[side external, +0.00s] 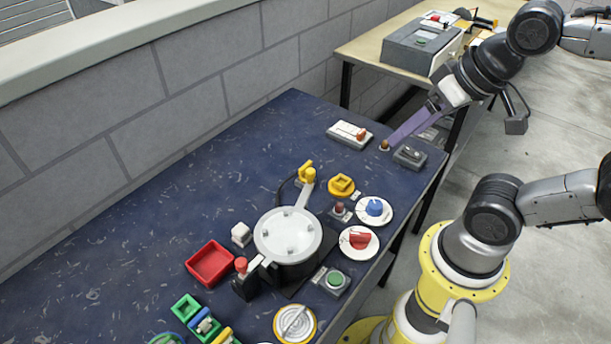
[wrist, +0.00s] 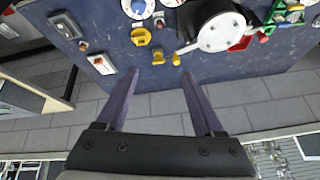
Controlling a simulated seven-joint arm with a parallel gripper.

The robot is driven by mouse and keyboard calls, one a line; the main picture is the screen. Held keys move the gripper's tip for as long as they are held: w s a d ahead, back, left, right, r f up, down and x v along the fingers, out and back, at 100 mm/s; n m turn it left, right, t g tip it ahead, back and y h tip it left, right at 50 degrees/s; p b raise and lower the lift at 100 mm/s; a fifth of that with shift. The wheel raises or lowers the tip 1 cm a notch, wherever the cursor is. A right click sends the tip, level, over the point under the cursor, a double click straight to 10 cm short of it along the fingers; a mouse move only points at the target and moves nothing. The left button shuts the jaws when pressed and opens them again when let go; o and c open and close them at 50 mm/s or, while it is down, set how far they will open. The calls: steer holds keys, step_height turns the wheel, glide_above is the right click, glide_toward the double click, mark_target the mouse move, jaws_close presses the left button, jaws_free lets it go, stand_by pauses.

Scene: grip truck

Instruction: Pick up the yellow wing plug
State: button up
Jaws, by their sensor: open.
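A small yellow winged piece (side external: 304,170), which looks like the wing plug, is at the far side of the pot, close to the yellow tip of the pot's handle. In the wrist view a yellow piece (wrist: 158,57) shows ahead, between the lines of my fingers. A second yellow fitting, a plate with a raised block (side external: 341,185), stands to its right; it also shows in the wrist view (wrist: 141,37). My gripper (wrist: 160,73) is open and empty, with long purple fingers. In the side view my gripper (side external: 388,144) is raised, right of the plug and apart from it.
The silver-lidded pot (side external: 288,234) stands beside the plug. A white slider box (side external: 349,135), a grey switch box (side external: 409,157), white dials with blue (side external: 374,209) and red (side external: 359,241) knobs, and a red tray (side external: 210,263) are around. The blue tabletop's far left is clear.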

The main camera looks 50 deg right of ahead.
steer(key=w+r+m, duration=0.3)
steer(key=w+m, duration=0.4)
steer(key=m+g, duration=0.6)
steer(key=m, duration=0.2)
glide_above(305, 165)
steer(key=f, duration=2.1)
steer(key=shift+s+d+f, duration=0.15)
steer(key=shift+s+d, duration=0.1)
steer(key=shift+s, duration=0.1)
steer(key=shift+w+a+f, duration=0.1)
steer(key=shift+w+f, duration=0.05)
steer(key=shift+f, duration=1.3)
steer(key=shift+w+a+f, duration=0.1)
steer(key=shift+w+f, duration=0.05)
steer(key=shift+f, duration=1.3)
jaws_close()
